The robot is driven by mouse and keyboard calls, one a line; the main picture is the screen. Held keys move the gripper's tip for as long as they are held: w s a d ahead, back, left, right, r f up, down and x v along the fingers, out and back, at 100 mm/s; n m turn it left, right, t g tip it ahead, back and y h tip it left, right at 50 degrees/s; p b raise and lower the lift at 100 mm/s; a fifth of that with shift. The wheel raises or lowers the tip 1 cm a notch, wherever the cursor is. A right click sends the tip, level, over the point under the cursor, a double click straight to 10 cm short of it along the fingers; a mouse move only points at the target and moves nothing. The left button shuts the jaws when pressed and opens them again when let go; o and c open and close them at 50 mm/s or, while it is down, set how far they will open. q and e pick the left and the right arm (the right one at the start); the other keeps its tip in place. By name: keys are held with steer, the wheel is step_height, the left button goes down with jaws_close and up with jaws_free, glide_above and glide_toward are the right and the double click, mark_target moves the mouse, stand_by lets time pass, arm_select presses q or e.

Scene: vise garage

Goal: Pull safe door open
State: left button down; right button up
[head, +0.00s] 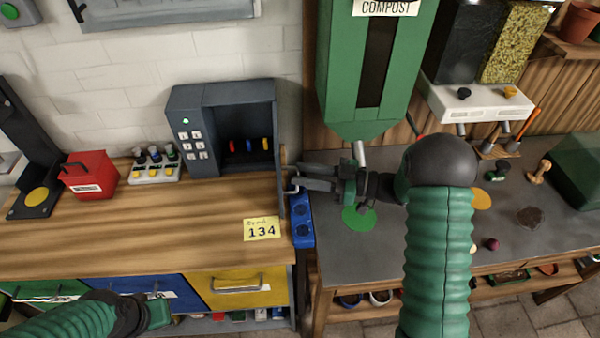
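The grey safe (186,112) stands at the back of the wooden bench. A keypad with a green light is on its front, left of the opening. Its door (283,195) stands swung out on the right side and shows nearly edge-on. Red, yellow and blue items (249,145) show inside the safe. My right gripper (298,177) reaches in from the right, with its fingertips at the door's outer side by a small metal handle. Its fingers look apart; contact with the handle is unclear. My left gripper (158,312) is low at the left, by the drawers, its fingers unclear.
A yellow note reading 134 (262,229) lies on the bench. A blue socket block (302,222) is at the bench's right edge. A green compost hopper (372,65) hangs above my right gripper.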

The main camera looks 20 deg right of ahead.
steer(key=b+v, duration=0.1)
steer(key=v, duration=1.4)
steer(key=shift+d+b, duration=0.2)
steer(key=shift+b, duration=0.1)
steer(key=shift+f, duration=0.1)
